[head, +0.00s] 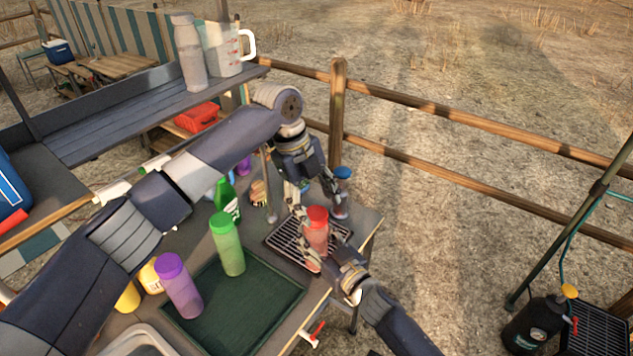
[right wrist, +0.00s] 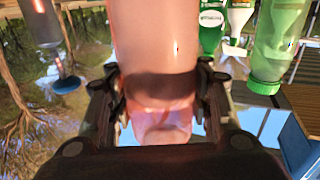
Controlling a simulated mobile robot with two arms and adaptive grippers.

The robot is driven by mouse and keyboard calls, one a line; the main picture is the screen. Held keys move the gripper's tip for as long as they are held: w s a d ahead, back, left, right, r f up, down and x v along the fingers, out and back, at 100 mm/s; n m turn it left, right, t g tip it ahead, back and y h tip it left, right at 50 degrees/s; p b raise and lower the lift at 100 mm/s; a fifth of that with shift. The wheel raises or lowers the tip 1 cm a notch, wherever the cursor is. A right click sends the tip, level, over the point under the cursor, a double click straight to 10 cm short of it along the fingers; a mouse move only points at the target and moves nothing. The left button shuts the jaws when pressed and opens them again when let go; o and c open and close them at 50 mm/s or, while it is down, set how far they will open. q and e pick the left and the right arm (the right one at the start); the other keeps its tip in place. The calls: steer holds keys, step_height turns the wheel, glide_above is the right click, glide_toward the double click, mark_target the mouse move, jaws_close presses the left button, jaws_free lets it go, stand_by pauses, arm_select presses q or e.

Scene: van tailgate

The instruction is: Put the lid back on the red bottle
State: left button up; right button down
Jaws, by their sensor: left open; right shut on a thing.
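The red bottle (head: 316,236) stands upright over the dark drip grate (head: 283,241), with its red lid (head: 317,213) at its top in the head view. I cannot tell whether the lid is fully seated. My right gripper (head: 319,252) is shut on the bottle's body from the front. The right wrist view looks upside down and shows the pink, translucent bottle (right wrist: 155,40) between the fingers (right wrist: 158,88). My left gripper (head: 312,203) is open, pointing down, with its fingers around the lid's level; contact is unclear.
A green bottle (head: 226,244) and a purple bottle (head: 178,285) stand on the dark green tray (head: 245,318) to the left. A green spray bottle (head: 228,200) stands behind them.

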arm_select(q)
steer(key=n, duration=0.3)
steer(key=r+n, duration=0.1)
steer(key=n, duration=0.2)
steer(key=shift+d+r+n+y, duration=0.15)
steer(key=shift+n+y, duration=0.25)
arm_select(e)
steer(key=shift+f, duration=0.1)
arm_select(q)
steer(key=n, duration=0.3)
steer(key=r+n, duration=0.1)
steer(key=n, duration=0.2)
steer(key=shift+w+r+n+y, duration=0.1)
steer(key=shift+r+n+y, duration=0.05)
steer(key=shift+n+y, duration=0.2)
steer(key=n, duration=0.2)
steer(key=r+n, duration=0.1)
steer(key=n, duration=0.1)
steer(key=n+y, duration=0.1)
steer(key=n, duration=0.1)
steer(key=shift+r+n, duration=0.25)
steer(key=shift+n, duration=0.1)
steer(key=n, duration=0.2)
steer(key=r+n, duration=0.1)
steer(key=n, duration=0.2)
steer(key=shift+r+n+y, duration=0.1)
steer(key=shift+n+y, duration=0.2)
steer(key=shift+y, duration=0.05)
steer(key=shift+f, duration=4.05)
